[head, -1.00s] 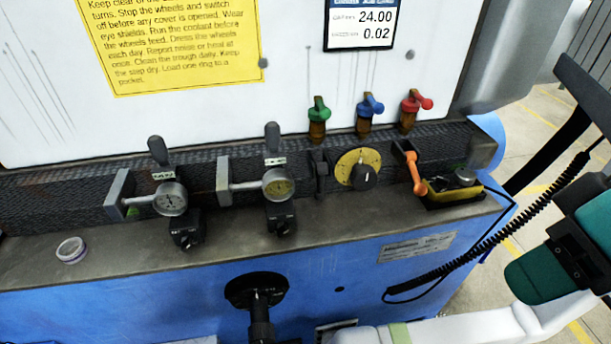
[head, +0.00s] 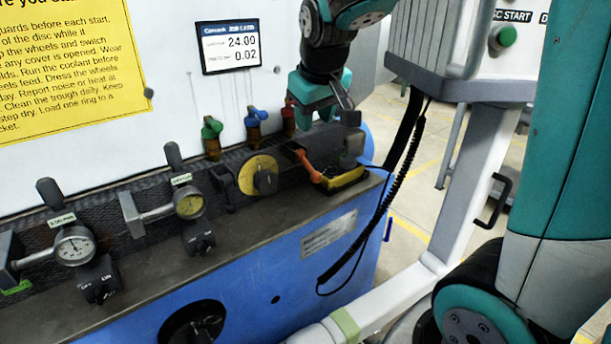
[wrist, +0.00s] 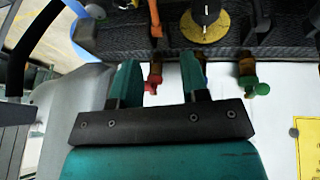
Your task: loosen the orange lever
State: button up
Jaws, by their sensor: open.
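The orange lever (head: 307,165) sits on the machine's ledge, between the yellow dial (head: 258,175) and a yellow tray (head: 345,181). It slants down to the right from a dark mount. In the wrist view, the orange lever (wrist: 155,18) shows at the top edge, beyond the fingertips. My gripper (head: 325,116) is above the ledge, in front of the panel, close to the red valve (head: 288,117). In the wrist view, my gripper (wrist: 159,64) has its two teal fingers apart with nothing held between them. The gripper looks apart from the lever.
Green (head: 211,135) and blue (head: 252,122) valves stand left of the red one. Dial gauges (head: 75,245) with black-handled clamps line the ledge further left. A coiled black cable (head: 345,255) hangs at right. The ledge front is mostly clear.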

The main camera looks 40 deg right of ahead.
aim_at(310, 166)
jog(key=x, duration=0.5)
jog(key=d+x, duration=0.1)
jog(key=x, duration=1.1)
jog(key=shift+w+d+p, duration=0.2)
jog(key=shift+w+p, duration=0.05)
jog(key=shift+p, duration=0.15)
jog(key=shift+c, duration=0.2)
grip_shut()
